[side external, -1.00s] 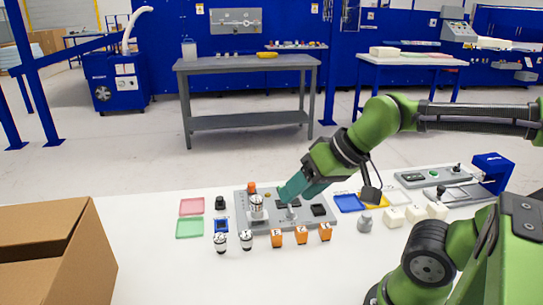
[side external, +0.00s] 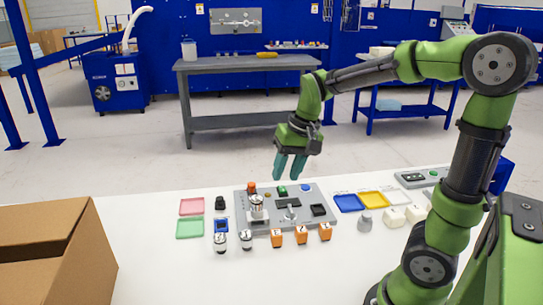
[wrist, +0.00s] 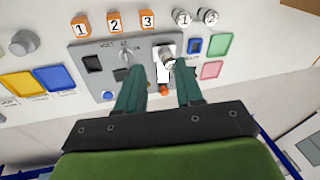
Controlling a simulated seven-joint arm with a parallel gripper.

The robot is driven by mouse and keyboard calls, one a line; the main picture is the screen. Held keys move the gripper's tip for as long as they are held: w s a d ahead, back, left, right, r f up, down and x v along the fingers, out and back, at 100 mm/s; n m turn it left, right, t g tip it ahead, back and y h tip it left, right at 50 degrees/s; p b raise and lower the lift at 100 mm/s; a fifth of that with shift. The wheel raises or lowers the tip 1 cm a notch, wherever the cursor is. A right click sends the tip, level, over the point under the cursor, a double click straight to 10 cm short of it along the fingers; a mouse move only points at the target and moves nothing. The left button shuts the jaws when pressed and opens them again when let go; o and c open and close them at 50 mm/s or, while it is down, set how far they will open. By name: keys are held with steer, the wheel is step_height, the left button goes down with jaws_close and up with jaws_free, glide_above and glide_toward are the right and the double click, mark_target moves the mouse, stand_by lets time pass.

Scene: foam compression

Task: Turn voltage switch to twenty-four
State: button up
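The grey control panel (side external: 270,226) lies on the white table. A small silver switch with a lever (side external: 290,212) stands near its middle. In the wrist view, this switch (wrist: 126,57) sits beside partly legible lettering that seems to start "VOLT". Its setting cannot be read. My gripper (side external: 289,177) hangs above the back part of the panel, fingers down, apart from the switch. The left finger's tip is close to the switch in that picture.
A silver cylinder (side external: 256,206) stands on the panel's left, with red, green (side external: 282,190) and blue buttons along the back. Orange numbered blocks (side external: 301,234) and silver knobs line the front. Coloured trays (side external: 372,198) lie right. A cardboard box (side external: 45,250) stands left.

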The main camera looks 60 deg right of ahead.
mark_target(291, 209)
steer(key=w+d+f+m+g+h, duration=0.1)
steer(key=w+d+m+g, duration=0.2)
steer(key=d, duration=0.6)
steer(key=shift+n, duration=0.5)
steer(key=f, duration=1.6)
steer(key=shift+w+f, duration=0.15)
steer(key=shift+w, duration=0.25)
jaws_close()
